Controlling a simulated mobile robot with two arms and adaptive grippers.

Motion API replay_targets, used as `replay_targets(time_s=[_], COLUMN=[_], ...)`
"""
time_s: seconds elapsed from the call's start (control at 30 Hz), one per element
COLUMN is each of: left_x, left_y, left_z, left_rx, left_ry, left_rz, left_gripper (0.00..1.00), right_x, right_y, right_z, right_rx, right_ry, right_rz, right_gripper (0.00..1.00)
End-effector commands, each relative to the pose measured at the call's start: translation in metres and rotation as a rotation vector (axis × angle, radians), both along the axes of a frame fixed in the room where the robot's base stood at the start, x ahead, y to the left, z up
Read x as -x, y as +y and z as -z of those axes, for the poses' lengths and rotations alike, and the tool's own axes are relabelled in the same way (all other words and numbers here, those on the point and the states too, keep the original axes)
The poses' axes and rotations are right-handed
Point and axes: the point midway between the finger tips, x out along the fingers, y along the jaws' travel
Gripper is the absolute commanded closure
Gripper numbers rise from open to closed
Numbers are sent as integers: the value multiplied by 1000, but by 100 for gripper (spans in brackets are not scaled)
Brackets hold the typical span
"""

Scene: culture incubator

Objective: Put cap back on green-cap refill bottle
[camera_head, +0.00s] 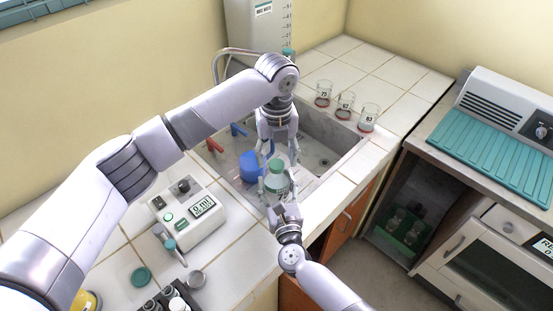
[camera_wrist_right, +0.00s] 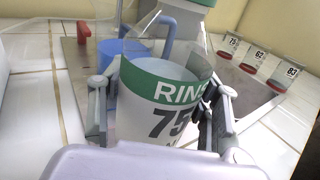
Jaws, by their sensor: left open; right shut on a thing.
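A white vessel with a green band and the printed letters "RINS" and "75" (camera_wrist_right: 155,118) is held in my right gripper (camera_head: 278,190). In the head view the vessel (camera_head: 277,178) is over the front part of the sink. My left gripper (camera_head: 279,148) points down just above and behind it, open; I cannot tell if it touches the vessel. A round green cap (camera_head: 141,277) lies on the tiled counter at the lower left.
The sink (camera_head: 318,158) holds a blue container (camera_head: 250,166). Several beakers (camera_head: 345,104) stand along its far right edge. A device with a display (camera_head: 190,216) and a rack of vials (camera_head: 172,299) are on the left counter. A white tank (camera_head: 262,28) stands behind.

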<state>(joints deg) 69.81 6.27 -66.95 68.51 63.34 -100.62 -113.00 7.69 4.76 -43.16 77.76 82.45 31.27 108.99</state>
Motion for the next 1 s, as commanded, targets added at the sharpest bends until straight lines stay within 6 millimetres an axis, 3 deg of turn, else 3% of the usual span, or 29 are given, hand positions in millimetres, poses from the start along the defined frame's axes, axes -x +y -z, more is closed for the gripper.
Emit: replay_targets(time_s=[0.2, 0.4, 0.6, 0.87, 0.9, 1.0], left_x=[-1, -1, 0, 0, 0, 0], left_y=[0, 0, 0, 0, 0, 0], left_z=[-49, -85, -101, -102, -102, -102], left_rx=[1, 0, 1, 0, 0, 0], left_ry=[-4, -3, -1, 0, 0, 0], left_rz=[2, 1, 1, 1, 1, 1], left_gripper=[46, 46, 46, 46, 46, 46], right_x=[0, 0, 0, 0, 0, 0], right_y=[0, 0, 0, 0, 0, 0], right_z=[1, 1, 1, 1, 1, 1], right_rx=[0, 0, 0, 0, 0, 0], right_ry=[1, 1, 1, 1, 1, 1], right_rz=[0, 0, 0, 0, 0, 0], right_gripper=[100, 100, 100, 100, 42, 35])
